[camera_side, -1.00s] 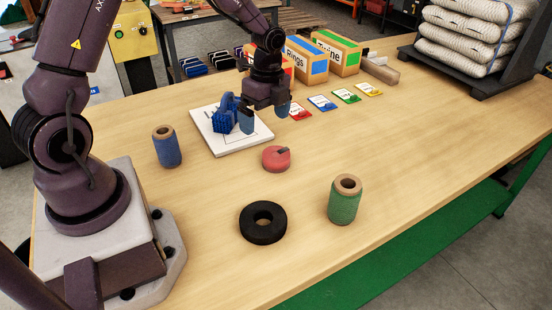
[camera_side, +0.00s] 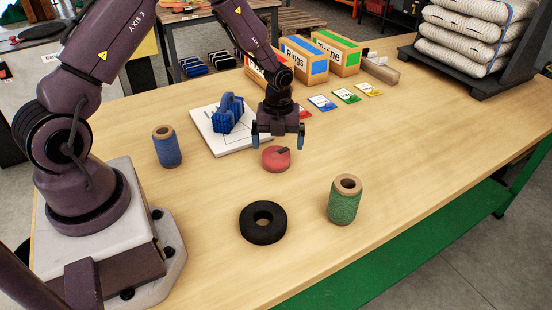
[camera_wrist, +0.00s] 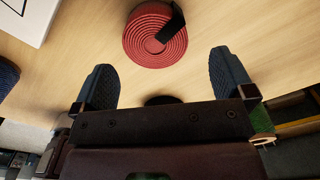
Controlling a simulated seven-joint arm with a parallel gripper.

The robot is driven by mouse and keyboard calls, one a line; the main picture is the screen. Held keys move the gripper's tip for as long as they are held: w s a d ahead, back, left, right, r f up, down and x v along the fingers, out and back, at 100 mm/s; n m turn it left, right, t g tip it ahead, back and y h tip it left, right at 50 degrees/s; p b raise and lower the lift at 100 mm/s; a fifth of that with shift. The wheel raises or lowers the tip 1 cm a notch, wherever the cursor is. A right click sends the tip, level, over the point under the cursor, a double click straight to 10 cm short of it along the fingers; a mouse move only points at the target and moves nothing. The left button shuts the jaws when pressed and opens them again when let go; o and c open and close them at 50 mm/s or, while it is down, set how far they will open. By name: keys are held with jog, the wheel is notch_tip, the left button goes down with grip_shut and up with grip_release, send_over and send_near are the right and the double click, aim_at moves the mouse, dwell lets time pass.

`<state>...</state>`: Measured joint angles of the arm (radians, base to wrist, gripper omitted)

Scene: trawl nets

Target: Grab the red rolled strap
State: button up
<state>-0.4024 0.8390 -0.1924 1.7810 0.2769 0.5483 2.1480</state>
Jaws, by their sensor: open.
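The red rolled strap (camera_side: 276,160) lies flat on the table as a round coil with a dark end tab. In the wrist view the red rolled strap (camera_wrist: 155,36) shows at the top centre, beyond the fingertips and roughly between their lines. My gripper (camera_side: 278,142) is just above and behind the strap in the side view, its two fingers spread to either side. In the wrist view my gripper (camera_wrist: 160,78) is open, with nothing between its blue-grey fingers. I see no contact with the strap.
A blue spool (camera_side: 167,147) stands left, a green spool (camera_side: 344,202) stands front right, and a black ring (camera_side: 263,223) lies in front. A blue object (camera_side: 231,114) sits on a white board (camera_side: 207,136) behind left. Cards and boxes (camera_side: 334,55) are behind. The right table is clear.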

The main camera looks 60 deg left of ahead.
aim_at(276, 154)
jog(key=f, duration=0.5)
jog(key=shift+s+a+f, duration=0.15)
jog(key=shift+a, duration=0.1)
jog(key=c, duration=0.9)
